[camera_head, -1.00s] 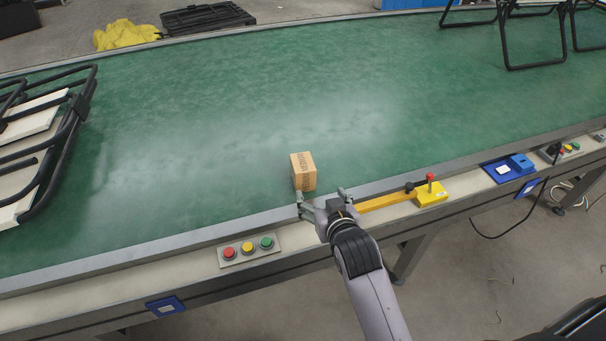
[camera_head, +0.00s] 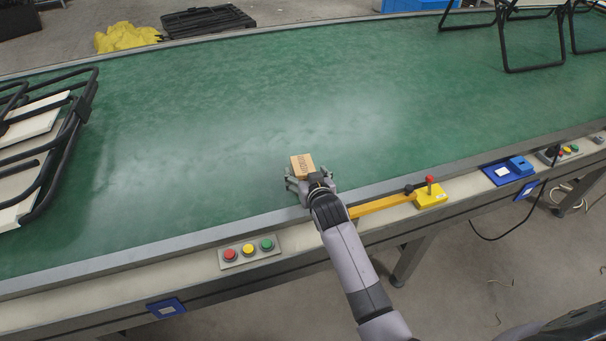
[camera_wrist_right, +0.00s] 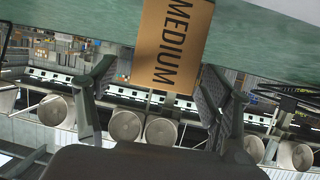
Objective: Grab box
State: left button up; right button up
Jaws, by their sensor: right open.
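A small brown cardboard box (camera_head: 302,163) stands on the green conveyor belt (camera_head: 220,130) near its front edge. In the right wrist view the box (camera_wrist_right: 171,42) shows the word "MEDIUM" and lies between the two fingers, towards their tips. My right gripper (camera_head: 308,178) is open, with a finger on each side of the box. In the right wrist view a gap shows between each finger of the right gripper (camera_wrist_right: 157,85) and the box. The box's lower part is hidden by the gripper in the head view. My left gripper is not in view.
A folded black-framed lounger (camera_head: 50,150) lies on the belt at the left; another black frame (camera_head: 507,45) stands at the far right. A button panel (camera_head: 249,251) and a yellow lever unit (camera_head: 430,195) sit on the front rail. The belt behind the box is clear.

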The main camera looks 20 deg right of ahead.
jog(key=shift+x, duration=2)
jog(key=shift+a, duration=0.1)
jog(key=shift+s, duration=0.1)
jog(key=shift+c, duration=0.5)
jog(key=c, duration=1.3)
